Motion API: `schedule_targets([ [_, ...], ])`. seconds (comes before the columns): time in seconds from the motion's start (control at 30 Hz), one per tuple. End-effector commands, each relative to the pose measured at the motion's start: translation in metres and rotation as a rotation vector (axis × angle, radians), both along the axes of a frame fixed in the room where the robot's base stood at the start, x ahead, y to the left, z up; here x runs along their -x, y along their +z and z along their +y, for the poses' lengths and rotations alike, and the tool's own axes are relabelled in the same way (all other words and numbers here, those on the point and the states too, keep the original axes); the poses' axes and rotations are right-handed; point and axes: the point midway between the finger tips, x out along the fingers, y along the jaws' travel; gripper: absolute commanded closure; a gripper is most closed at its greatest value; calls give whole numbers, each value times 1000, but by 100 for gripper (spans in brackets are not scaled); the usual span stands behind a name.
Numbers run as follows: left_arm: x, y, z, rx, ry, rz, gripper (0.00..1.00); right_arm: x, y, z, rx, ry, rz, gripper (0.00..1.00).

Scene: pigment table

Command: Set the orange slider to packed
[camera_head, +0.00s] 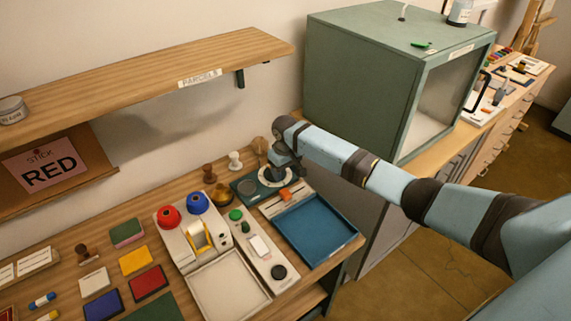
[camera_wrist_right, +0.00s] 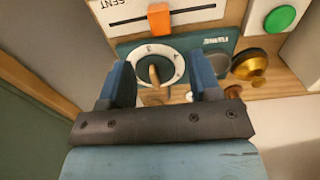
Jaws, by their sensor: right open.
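The orange slider (camera_head: 284,194) is a small block on a white strip with a dark slot, above the blue tray. In the right wrist view the orange slider (camera_wrist_right: 160,18) sits near the middle of the slot, and the strip's upside-down label at the left reads "SENT". A "packed" mark is not readable. My right gripper (camera_head: 284,170) is over the round dial just behind the slider. In the wrist view its fingers (camera_wrist_right: 161,80) are open, on either side of the dial knob (camera_wrist_right: 153,70). I cannot tell whether they touch it. My left gripper is not in view.
The blue tray (camera_head: 318,230) lies in front of the slider. A brass bowl (camera_head: 220,194) and a panel with a green button (camera_head: 236,215) stand left of it. The green cabinet (camera_head: 362,85) rises at the right and a wooden shelf (camera_head: 140,82) hangs behind.

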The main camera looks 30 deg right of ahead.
Motion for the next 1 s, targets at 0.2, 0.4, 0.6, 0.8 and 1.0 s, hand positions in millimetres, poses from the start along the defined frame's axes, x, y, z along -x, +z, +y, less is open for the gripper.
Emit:
schedule_targets([
  [0.2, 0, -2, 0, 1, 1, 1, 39, 0, 28, 0, 0, -1, -1, 43],
  [0.4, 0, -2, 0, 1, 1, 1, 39, 0, 34, -1, 0, -1, 0, 43],
  [0.6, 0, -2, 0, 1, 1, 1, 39, 0, 34, -1, 0, -1, 0, 43],
  [0.8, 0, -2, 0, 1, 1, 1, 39, 0, 34, 0, 0, -1, 0, 43],
  [1.0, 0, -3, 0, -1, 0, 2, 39, 29, 11, 29, -19, 58, -6, 43],
])
